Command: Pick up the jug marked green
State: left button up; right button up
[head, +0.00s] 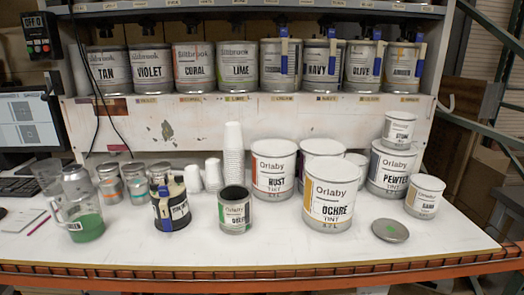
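A clear jug (83,205) stands upright at the left front of the white bench (140,250). Green liquid fills its lower part, and its handle is on its left side. A small pale mark shows low on its wall, too small to read. No other jug with green in it is plain to see. Neither of my grippers is in view.
An open green-labelled can (236,210) and the Ochre can (331,192) stand farther right. The bench front is clear.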

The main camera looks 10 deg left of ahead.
aim_at(79, 205)
jog(key=u, duration=1.55)
